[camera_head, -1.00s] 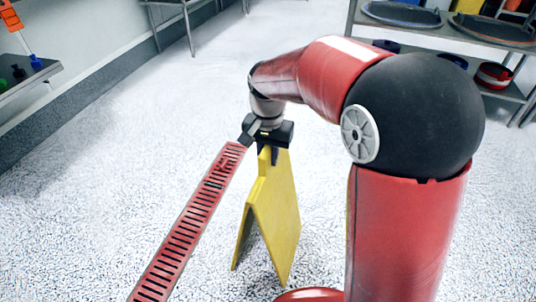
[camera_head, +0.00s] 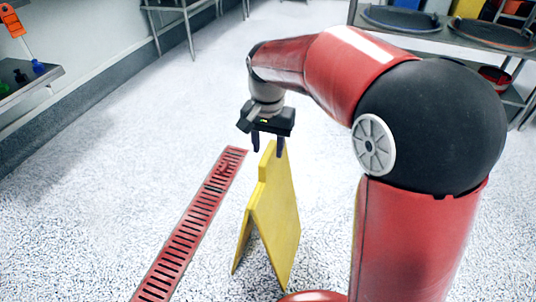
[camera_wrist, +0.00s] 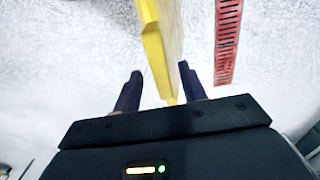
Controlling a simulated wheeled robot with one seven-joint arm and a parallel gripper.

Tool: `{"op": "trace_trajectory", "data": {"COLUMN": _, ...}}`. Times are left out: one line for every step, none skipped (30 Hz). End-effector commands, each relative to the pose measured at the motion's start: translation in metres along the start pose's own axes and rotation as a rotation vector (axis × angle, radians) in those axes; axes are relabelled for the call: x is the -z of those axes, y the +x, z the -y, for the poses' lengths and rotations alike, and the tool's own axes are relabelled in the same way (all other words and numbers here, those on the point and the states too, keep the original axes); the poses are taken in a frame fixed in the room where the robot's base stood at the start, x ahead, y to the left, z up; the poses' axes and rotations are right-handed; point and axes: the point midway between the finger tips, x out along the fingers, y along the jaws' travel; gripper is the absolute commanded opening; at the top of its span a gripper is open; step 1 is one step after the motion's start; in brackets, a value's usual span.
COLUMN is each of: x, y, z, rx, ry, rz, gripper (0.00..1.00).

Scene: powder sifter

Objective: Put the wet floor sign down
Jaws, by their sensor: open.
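The yellow wet floor sign (camera_head: 274,215) stands upright on the floor with its two panels spread like a tent. It also shows in the wrist view (camera_wrist: 158,45), its top edge between the fingers. My gripper (camera_head: 268,150) is open just above and around the sign's top. In the wrist view my gripper (camera_wrist: 160,82) has a finger on either side of the yellow top, with a gap on both sides. The sign's lettering cannot be seen.
A red slotted drain grate (camera_head: 190,230) runs along the floor just left of the sign. A metal shelf (camera_head: 440,38) with round trays stands at the back right. A grey counter (camera_head: 28,84) is at the left wall. The floor behind the sign is clear.

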Motion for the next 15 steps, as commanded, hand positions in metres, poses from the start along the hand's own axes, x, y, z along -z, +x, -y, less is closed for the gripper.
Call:
{"op": "trace_trajectory", "data": {"x": 0.0, "y": -0.015, "z": 0.0, "rx": 0.003, "ry": 0.0, "rz": -0.003, "gripper": 0.42}}
{"op": "trace_trajectory", "data": {"x": 0.0, "y": -0.021, "z": 0.0, "rx": 0.002, "ry": 0.0, "rz": -0.003, "gripper": 0.42}}
{"op": "trace_trajectory", "data": {"x": 0.0, "y": -0.029, "z": 0.0, "rx": 0.002, "ry": 0.0, "rz": -0.003, "gripper": 0.42}}
{"op": "trace_trajectory", "data": {"x": 0.0, "y": -0.035, "z": 0.0, "rx": 0.002, "ry": 0.0, "rz": -0.003, "gripper": 0.42}}
{"op": "trace_trajectory", "data": {"x": 0.0, "y": -0.04, "z": 0.0, "rx": 0.002, "ry": 0.0, "rz": -0.003, "gripper": 0.42}}
{"op": "trace_trajectory", "data": {"x": 0.0, "y": -0.046, "z": 0.0, "rx": 0.001, "ry": 0.0, "rz": -0.002, "gripper": 0.42}}
{"op": "trace_trajectory", "data": {"x": 0.0, "y": -0.051, "z": 0.0, "rx": 0.001, "ry": 0.0, "rz": -0.002, "gripper": 0.42}}
{"op": "trace_trajectory", "data": {"x": 0.0, "y": -0.054, "z": 0.0, "rx": 0.001, "ry": 0.0, "rz": -0.002, "gripper": 0.42}}
{"op": "trace_trajectory", "data": {"x": 0.0, "y": -0.058, "z": 0.0, "rx": 0.0, "ry": 0.0, "rz": 0.0, "gripper": 0.42}}
{"op": "trace_trajectory", "data": {"x": 0.0, "y": -0.061, "z": 0.0, "rx": 0.0, "ry": 0.0, "rz": 0.0, "gripper": 0.42}}
{"op": "trace_trajectory", "data": {"x": 0.0, "y": -0.063, "z": 0.0, "rx": 0.0, "ry": 0.0, "rz": 0.0, "gripper": 0.42}}
{"op": "trace_trajectory", "data": {"x": 0.0, "y": -0.065, "z": 0.0, "rx": 0.0, "ry": 0.0, "rz": -0.001, "gripper": 0.42}}
{"op": "trace_trajectory", "data": {"x": 0.0, "y": -0.066, "z": 0.0, "rx": 0.0, "ry": 0.0, "rz": 0.0, "gripper": 0.42}}
{"op": "trace_trajectory", "data": {"x": 0.0, "y": -0.067, "z": 0.0, "rx": 0.0, "ry": 0.0, "rz": 0.0, "gripper": 0.42}}
{"op": "trace_trajectory", "data": {"x": 0.0, "y": -0.068, "z": 0.0, "rx": 0.0, "ry": 0.0, "rz": 0.0, "gripper": 0.42}}
